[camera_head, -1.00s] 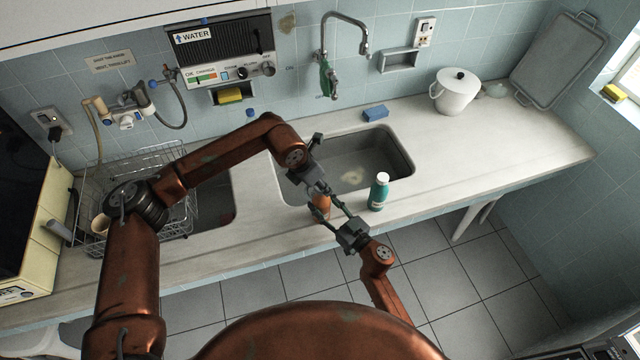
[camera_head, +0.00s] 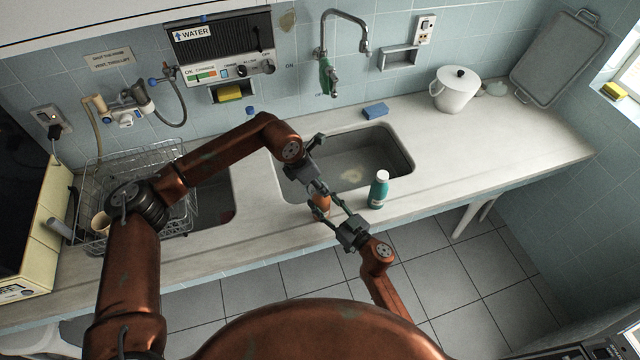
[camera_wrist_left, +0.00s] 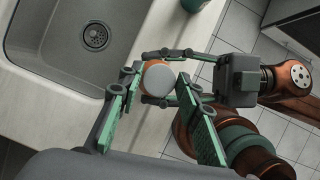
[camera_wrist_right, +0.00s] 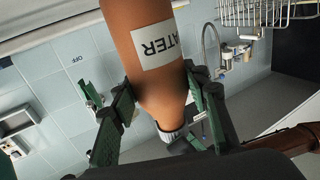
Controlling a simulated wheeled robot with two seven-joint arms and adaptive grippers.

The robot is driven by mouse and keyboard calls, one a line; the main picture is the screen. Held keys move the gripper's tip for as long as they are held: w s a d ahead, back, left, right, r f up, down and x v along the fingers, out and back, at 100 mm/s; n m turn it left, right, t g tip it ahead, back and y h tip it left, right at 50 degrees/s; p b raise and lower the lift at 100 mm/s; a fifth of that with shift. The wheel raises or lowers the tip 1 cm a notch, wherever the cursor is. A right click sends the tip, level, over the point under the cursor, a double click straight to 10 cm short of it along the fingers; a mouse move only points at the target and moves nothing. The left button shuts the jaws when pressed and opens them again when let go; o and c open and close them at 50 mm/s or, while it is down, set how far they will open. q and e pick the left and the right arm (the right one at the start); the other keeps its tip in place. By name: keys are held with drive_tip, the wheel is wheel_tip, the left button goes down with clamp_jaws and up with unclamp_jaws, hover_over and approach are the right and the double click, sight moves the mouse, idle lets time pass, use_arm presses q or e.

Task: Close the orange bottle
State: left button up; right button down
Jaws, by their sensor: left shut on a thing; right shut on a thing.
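The orange bottle (camera_head: 321,206) is held upright over the front edge of the sink. My right gripper (camera_wrist_right: 158,110) is shut on its body, with one finger on each side. In the right wrist view the bottle (camera_wrist_right: 145,65) shows its white label and, at its narrow end, a pale cap (camera_wrist_right: 167,134). My left gripper (camera_wrist_left: 165,105) is over the bottle's top, its green fingers shut around the cap (camera_wrist_left: 157,79), which shows as a pale disc with orange around it. Whether the cap is fully seated is hidden.
A teal bottle with a white cap (camera_head: 379,189) stands close by, right of the grippers. The sink (camera_head: 370,155) lies behind.

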use_arm(q)
drive_tip(key=m+g, duration=0.1)
drive_tip(key=m, duration=0.2)
drive_tip(key=m+g, duration=0.1)
drive_tip(key=m, duration=0.1)
drive_tip(key=shift+w+m+h, duration=0.15)
drive_tip(key=shift+m+h, duration=0.15)
drive_tip(key=shift+m, duration=0.1)
drive_tip(key=m+g, duration=0.1)
drive_tip(key=m, duration=0.2)
drive_tip(key=m+g, duration=0.1)
drive_tip(key=m, duration=0.2)
drive_tip(key=shift+w+d+g+y, duration=0.1)
drive_tip(key=shift+w+g+y, duration=0.05)
drive_tip(key=shift+g+y, duration=0.25)
drive_tip(key=m+y, duration=0.1)
drive_tip(key=m, duration=0.2)
drive_tip(key=m+g, duration=0.1)
drive_tip(key=m, duration=0.2)
drive_tip(key=shift+w+d+m+g+y, duration=0.1)
drive_tip(key=shift+m+g+y, duration=0.2)
drive_tip(key=shift+y, duration=0.1)
drive_tip(key=m+y, duration=0.1)
drive_tip(key=m, duration=0.3)
drive_tip(key=shift+d+f+y, duration=0.1)
drive_tip(key=shift+y, duration=0.3)
drive_tip(key=shift+m+y, duration=0.3)
drive_tip(key=shift+m, duration=0.8)
drive_tip(key=o, duration=0.7)
